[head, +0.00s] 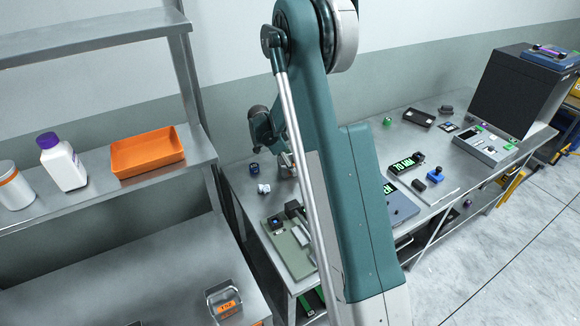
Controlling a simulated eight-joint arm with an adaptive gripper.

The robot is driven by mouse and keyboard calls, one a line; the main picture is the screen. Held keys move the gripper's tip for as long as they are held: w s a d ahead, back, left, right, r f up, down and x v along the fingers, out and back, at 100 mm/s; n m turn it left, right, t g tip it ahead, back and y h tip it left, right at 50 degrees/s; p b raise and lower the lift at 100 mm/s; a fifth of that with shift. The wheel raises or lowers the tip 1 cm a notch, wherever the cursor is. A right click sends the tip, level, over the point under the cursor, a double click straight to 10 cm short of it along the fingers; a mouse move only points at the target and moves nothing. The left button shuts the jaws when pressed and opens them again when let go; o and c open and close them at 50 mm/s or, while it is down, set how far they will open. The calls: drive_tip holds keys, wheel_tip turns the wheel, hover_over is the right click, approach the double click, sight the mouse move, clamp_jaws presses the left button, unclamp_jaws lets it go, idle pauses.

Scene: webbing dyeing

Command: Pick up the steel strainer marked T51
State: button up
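A small steel strainer (223,304) with an orange label sits on the lower steel bench at the bottom of the head view, near the bench's right edge. It looks like an open-topped metal container with a raised rim or handle. The label's writing is too small to read surely as T51. My teal arm rises through the middle of the view, to the right of the strainer and apart from it. I cannot make out my gripper's fingers, and nothing is seen touching the strainer.
An orange tray (147,152), a white bottle with a purple cap (62,163) and a white jar (14,187) stand on the shelf (100,197) above the lower bench (150,265). A long bench (345,140) behind my arm carries several small devices. The lower bench left of the strainer looks mostly clear.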

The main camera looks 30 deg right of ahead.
drive_tip(key=c, duration=0.5)
drive_tip(key=shift+r, duration=0.1)
drive_tip(key=shift+r, duration=4.9)
